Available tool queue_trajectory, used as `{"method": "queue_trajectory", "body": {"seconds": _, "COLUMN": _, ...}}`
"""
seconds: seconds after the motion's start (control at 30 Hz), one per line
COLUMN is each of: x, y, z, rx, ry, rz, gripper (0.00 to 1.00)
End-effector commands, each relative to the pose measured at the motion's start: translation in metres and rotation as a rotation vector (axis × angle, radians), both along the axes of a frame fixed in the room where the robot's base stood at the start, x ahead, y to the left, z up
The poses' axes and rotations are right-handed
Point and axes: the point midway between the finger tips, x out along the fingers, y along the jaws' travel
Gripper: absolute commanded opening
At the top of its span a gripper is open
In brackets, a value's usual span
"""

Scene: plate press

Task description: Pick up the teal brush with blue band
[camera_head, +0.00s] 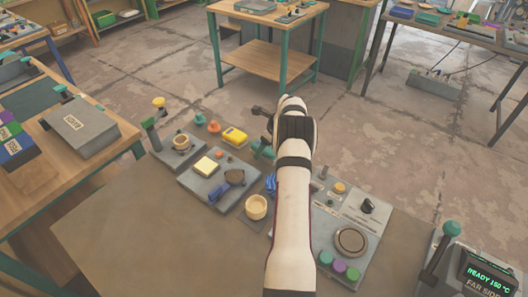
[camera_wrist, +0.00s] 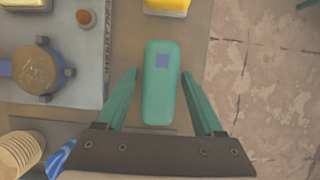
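The teal brush (camera_wrist: 160,95) lies on the brown table top in the wrist view, long side running up the picture, with a small blue patch near its upper end. My gripper (camera_wrist: 158,74) is open, with one teal finger on each side of the brush and a visible gap on both sides. Nothing is held. How high the fingertips are above the table is hard to tell. In the head view my arm hides most of this spot, and a bit of teal shows left of my wrist; I cannot tell whether it is brush or finger.
A yellow block (camera_head: 234,136) lies just beyond the brush. A grey plate press base (camera_head: 205,190) with a round brown plate stands left of it. A wooden cup (camera_head: 256,207) and a blue striped item (camera_wrist: 60,158) are at lower left. The table edge is close on the right.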

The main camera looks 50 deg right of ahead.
Motion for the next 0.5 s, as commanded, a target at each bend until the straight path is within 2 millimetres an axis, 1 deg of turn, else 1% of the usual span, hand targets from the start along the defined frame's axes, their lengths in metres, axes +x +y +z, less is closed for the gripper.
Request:
{"method": "queue_trajectory", "body": {"seconds": 0.03, "x": 0.0000, "y": 0.0000, "z": 0.0000, "rx": 0.000, "ry": 0.000, "rz": 0.000, "gripper": 0.59}}
{"method": "queue_trajectory", "body": {"seconds": 0.17, "x": 0.0000, "y": 0.0000, "z": 0.0000, "rx": 0.000, "ry": 0.000, "rz": 0.000, "gripper": 0.35}}
{"method": "queue_trajectory", "body": {"seconds": 0.2, "x": 0.0000, "y": 0.0000, "z": 0.0000, "rx": 0.000, "ry": 0.000, "rz": 0.000, "gripper": 0.28}}
{"method": "queue_trajectory", "body": {"seconds": 0.27, "x": 0.0000, "y": 0.0000, "z": 0.0000, "rx": 0.000, "ry": 0.000, "rz": 0.000, "gripper": 0.17}}
{"method": "queue_trajectory", "body": {"seconds": 0.3, "x": 0.0000, "y": 0.0000, "z": 0.0000, "rx": 0.000, "ry": 0.000, "rz": 0.000, "gripper": 0.10}}
{"method": "queue_trajectory", "body": {"seconds": 0.37, "x": 0.0000, "y": 0.0000, "z": 0.0000, "rx": 0.000, "ry": 0.000, "rz": 0.000, "gripper": 0.00}}
{"method": "queue_trajectory", "body": {"seconds": 0.5, "x": 0.0001, "y": 0.0000, "z": 0.0001, "rx": 0.000, "ry": 0.000, "rz": 0.000, "gripper": 0.00}}
